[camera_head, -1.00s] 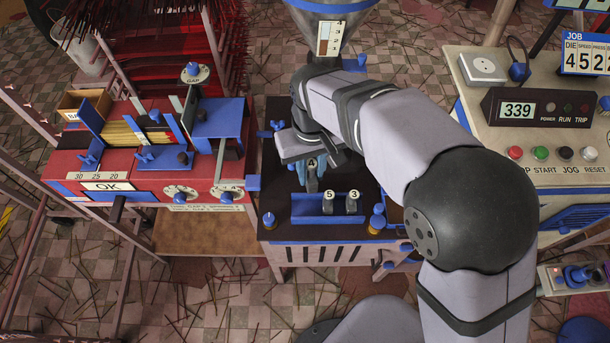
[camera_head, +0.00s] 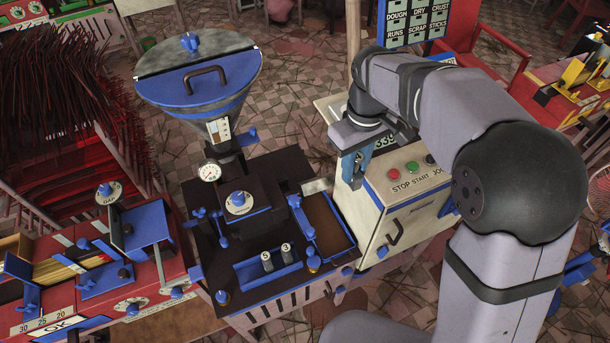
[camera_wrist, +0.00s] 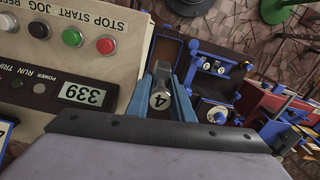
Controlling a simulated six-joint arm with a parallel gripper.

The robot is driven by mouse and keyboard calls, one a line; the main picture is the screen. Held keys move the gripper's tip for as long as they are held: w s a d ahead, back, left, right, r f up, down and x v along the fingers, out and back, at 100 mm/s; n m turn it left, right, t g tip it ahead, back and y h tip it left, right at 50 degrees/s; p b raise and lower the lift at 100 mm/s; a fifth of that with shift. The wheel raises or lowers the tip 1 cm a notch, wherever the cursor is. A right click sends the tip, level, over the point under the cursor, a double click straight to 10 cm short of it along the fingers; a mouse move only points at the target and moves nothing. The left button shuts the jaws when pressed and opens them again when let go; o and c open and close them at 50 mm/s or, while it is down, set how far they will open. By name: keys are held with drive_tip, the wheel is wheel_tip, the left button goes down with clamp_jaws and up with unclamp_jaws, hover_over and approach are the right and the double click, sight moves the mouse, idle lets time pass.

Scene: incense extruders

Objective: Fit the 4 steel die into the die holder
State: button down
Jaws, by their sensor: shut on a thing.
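My gripper (camera_head: 357,172) hangs in front of the control cabinet, with its fingers pointing down. In the wrist view its blue fingers (camera_wrist: 163,92) are shut on the steel die marked 4 (camera_wrist: 160,99), a short grey cylinder. The die is clear of any surface there. The dark extruder bed (camera_head: 283,183) lies to the left of my gripper. I cannot tell for sure which of its parts is the die holder.
The blue hopper (camera_head: 200,85) rises behind. The cream cabinet (camera_head: 400,200) with buttons stands close to my gripper.

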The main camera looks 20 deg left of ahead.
drive_tip(key=w+d+r+m+p, duration=0.1)
drive_tip(key=w+d+r+p, duration=0.15)
drive_tip(key=d, duration=0.35)
drive_tip(key=w+d+r+m+p, duration=0.1)
drive_tip(key=d+r, duration=0.2)
drive_tip(key=d, duration=0.4)
drive_tip(key=s+d+f+m+p, duration=0.3)
drive_tip(key=s+d+f+m, duration=0.1)
drive_tip(key=d+f+m, duration=0.5)
drive_tip(key=s+a+r+m, duration=0.2)
drive_tip(key=a+r, duration=0.9)
drive_tip(key=a, duration=0.4)
drive_tip(key=w+a+f+n+b, duration=0.1)
drive_tip(key=a+f+n, duration=0.3)
drive_tip(key=a, duration=0.5)
drive_tip(key=w+a+f+n+b, duration=0.2)
drive_tip(key=w+a+f+n, duration=0.1)
drive_tip(key=a+f, duration=0.4)
drive_tip(key=w+a+f+n+b, duration=0.1)
drive_tip(key=a+f+n, duration=0.4)
drive_tip(key=a, duration=0.5)
drive_tip(key=shift+w+a+f+n, duration=0.3)
drive_tip(key=shift+w+f+n, duration=0.1)
drive_tip(key=shift+w+f, duration=0.4)
